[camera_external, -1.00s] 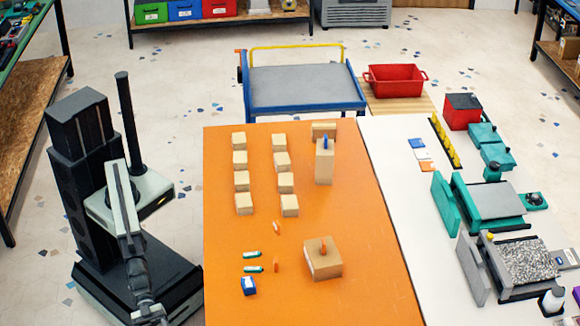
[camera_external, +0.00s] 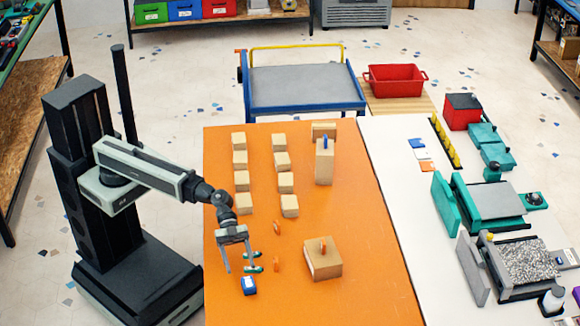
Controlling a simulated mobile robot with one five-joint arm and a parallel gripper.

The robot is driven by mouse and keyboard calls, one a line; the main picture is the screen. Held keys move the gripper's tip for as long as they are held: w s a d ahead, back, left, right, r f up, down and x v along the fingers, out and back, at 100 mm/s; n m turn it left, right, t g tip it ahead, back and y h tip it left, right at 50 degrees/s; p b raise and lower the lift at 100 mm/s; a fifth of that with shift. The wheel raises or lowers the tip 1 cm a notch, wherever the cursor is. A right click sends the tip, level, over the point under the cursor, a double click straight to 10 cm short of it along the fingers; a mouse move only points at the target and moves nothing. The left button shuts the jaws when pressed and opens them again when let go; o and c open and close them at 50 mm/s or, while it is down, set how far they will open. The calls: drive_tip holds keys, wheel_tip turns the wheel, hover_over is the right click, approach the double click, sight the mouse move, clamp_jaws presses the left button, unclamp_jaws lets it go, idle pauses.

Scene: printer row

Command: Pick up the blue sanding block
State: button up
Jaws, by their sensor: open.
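The blue sanding block (camera_external: 249,286) is a small blue block with a lighter top, lying near the front left of the orange table (camera_external: 350,220). My gripper (camera_external: 243,271) is open, with its two fingers pointing down. It appears above and just behind the block in the picture, and nothing shows between the fingers. I cannot tell the exact height of the fingertips over the table. The block is mostly in plain view.
Small orange pieces (camera_external: 277,265) and a cardboard box (camera_external: 322,260) stand to the right. Several wooden blocks (camera_external: 244,204) stand in rows farther back.

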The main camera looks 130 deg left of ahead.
sight(248, 280)
drive_tip(key=shift+s+a+f+b, duration=0.2)
drive_tip(key=shift+s+a+f, duration=0.1)
drive_tip(key=shift+a, duration=0.15)
drive_tip(key=shift+s+a+f+b, duration=0.2)
drive_tip(key=shift+s+a+f, duration=0.1)
drive_tip(key=shift+a, duration=0.15)
drive_tip(key=b+x, duration=0.3)
drive_tip(key=x, duration=0.5)
drive_tip(key=shift+w+a, duration=0.15)
drive_tip(key=shift+a, duration=0.05)
drive_tip(key=shift+r, duration=0.1)
clamp_jaws()
wheel_tip(248, 280, up, 10)
drive_tip(key=p, duration=1)
drive_tip(key=shift+r, duration=0.15)
